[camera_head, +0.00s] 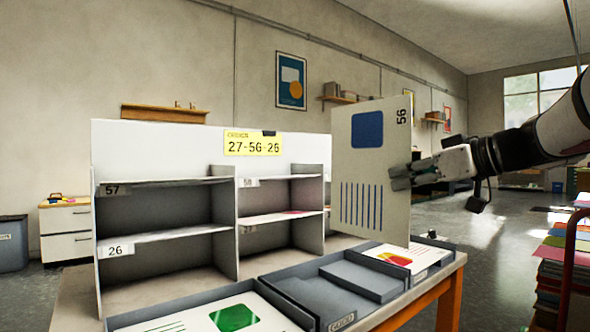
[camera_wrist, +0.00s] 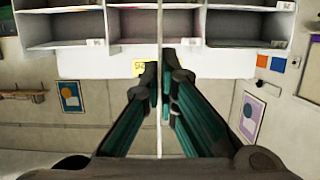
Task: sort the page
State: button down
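My gripper (camera_head: 402,178) is shut on a white page (camera_head: 355,215) with a blue square, blue stripes and the number 56. The page hangs upright above the table, in front of the shelf's right side. In the wrist view the page (camera_wrist: 159,120) shows edge-on between the fingers (camera_wrist: 161,75). The grey shelf unit (camera_head: 226,235) has compartments with number tags, among them 57 (camera_head: 112,190) and 26 (camera_head: 115,250). Another tag (camera_head: 249,183) is too small to read surely. A yellow order card (camera_head: 253,143) on top reads about 27-56-26. A thin pink edge (camera_head: 291,212) shows in a right compartment.
Grey trays line the table front. The left one holds a page with a green shape (camera_head: 234,317), the right one a page with a red and yellow shape (camera_head: 394,258). The middle tray (camera_head: 318,297) shows no page. Coloured paper stacks (camera_head: 565,270) stand at the far right.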

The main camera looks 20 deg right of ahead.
jog(key=m+y+p, duration=0.1)
jog(key=m+p, duration=0.1)
jog(key=m, duration=0.1)
jog(key=m+y+p, duration=0.2)
jog(key=m, duration=0.2)
jog(key=shift+p, duration=0.3)
jog(key=m+y+p, duration=0.1)
jog(key=m+p, duration=0.2)
jog(key=m, duration=0.1)
jog(key=shift+d+r, duration=0.1)
jog(key=m+y+p, duration=0.1)
jog(key=m, duration=0.2)
jog(key=shift+t+p, duration=0.35)
jog(key=shift+t, duration=0.05)
jog(key=shift+m, duration=0.6)
